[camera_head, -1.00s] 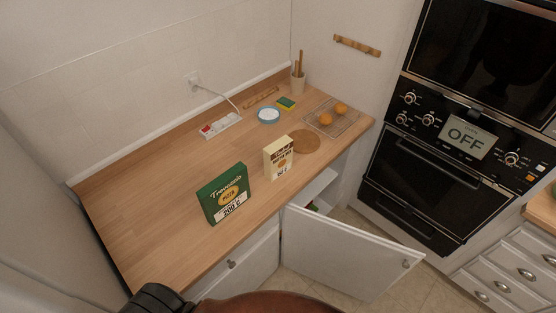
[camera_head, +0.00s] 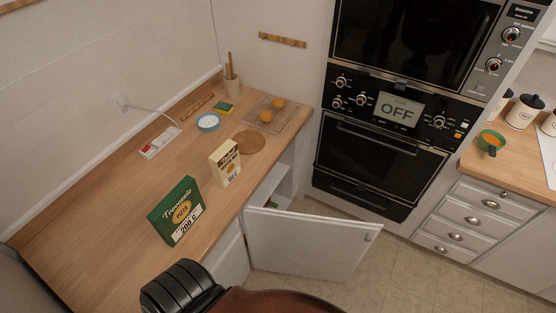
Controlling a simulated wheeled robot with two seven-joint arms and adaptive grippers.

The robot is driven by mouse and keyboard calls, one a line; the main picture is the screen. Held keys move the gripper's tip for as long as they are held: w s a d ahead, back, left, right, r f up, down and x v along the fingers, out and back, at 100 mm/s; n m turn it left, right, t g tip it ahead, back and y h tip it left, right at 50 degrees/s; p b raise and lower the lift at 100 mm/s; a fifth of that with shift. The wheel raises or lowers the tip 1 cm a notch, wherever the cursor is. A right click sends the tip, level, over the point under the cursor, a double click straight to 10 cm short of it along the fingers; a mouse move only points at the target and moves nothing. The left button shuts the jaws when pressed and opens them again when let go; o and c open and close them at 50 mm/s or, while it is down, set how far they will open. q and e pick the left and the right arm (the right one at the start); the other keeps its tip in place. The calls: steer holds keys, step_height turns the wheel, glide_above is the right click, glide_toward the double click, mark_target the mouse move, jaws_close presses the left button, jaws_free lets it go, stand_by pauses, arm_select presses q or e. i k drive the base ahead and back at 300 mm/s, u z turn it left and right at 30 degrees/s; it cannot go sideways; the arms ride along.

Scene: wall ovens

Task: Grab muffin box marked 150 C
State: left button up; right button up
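The cream box (camera_head: 225,162) with brown lettering and a muffin picture stands upright on the wooden counter (camera_head: 105,210). Its temperature mark is too small to read surely. A larger green pizza box (camera_head: 177,211) marked 200 C stands to its left and nearer to me. Neither of my grippers shows. A black ribbed part and a brown rounded part of my own body are at the bottom edge, apart from both boxes.
A cabinet door (camera_head: 310,244) stands open below the counter. A round wooden board (camera_head: 250,143), a blue-rimmed plate (camera_head: 208,122) and a wire rack (camera_head: 287,116) lie behind the boxes. The wall oven (camera_head: 372,150) reads OFF. Floor (camera_head: 400,262) is free at right.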

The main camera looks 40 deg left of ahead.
mark_target(225, 162)
steer(key=z, duration=1.55)
steer(key=i, duration=3.5)
steer(key=u, duration=5.45)
steer(key=i, duration=1.65)
